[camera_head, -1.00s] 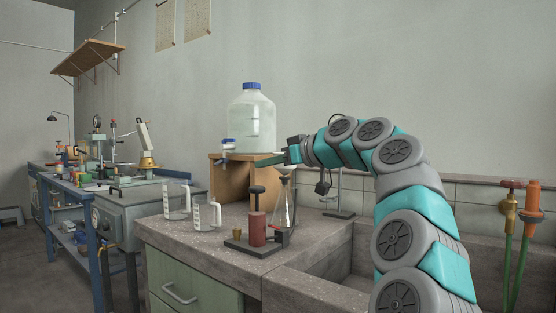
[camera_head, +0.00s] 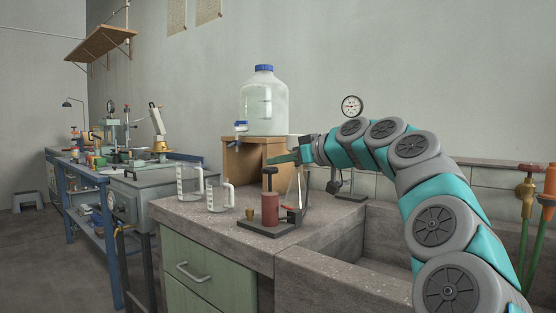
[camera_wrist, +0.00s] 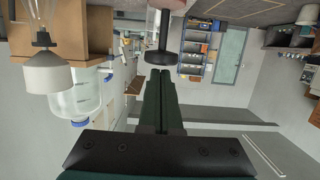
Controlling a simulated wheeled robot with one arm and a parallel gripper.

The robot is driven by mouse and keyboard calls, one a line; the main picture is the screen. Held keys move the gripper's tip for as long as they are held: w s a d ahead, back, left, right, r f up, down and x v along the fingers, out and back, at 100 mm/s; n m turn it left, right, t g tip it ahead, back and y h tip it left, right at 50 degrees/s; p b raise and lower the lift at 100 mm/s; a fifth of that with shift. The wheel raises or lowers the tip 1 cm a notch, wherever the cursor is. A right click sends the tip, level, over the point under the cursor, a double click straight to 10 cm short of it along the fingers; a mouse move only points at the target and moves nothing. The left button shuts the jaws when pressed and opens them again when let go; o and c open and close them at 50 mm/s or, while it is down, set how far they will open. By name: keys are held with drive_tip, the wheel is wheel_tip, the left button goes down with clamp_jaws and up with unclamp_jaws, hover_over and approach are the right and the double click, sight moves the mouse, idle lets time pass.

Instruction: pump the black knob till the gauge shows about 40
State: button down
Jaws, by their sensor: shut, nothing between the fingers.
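The black knob (camera_head: 269,170) tops a thin rod on the red pump cylinder (camera_head: 270,209), which stands upright on a dark base on the bench. The knob is raised, with a length of rod showing below it. My gripper (camera_head: 270,161) is shut and empty, its green fingertips just above the knob. In the wrist view the knob (camera_wrist: 160,58) shows just beyond the closed fingertips (camera_wrist: 160,76); contact cannot be told. The round white gauge (camera_head: 351,106) shows above my arm against the wall; its reading is too small to tell.
Two clear beakers (camera_head: 189,183) stand left of the pump and a small brass piece (camera_head: 250,213) sits on its base. A glass flask (camera_head: 297,190) is close behind on the right. A large jug (camera_head: 264,108) stands on a wooden box (camera_head: 237,160). A sink (camera_head: 375,248) lies right.

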sight(270, 179)
wheel_tip(270, 179, down, 4)
drive_tip(key=b, duration=0.3)
idle(0.4)
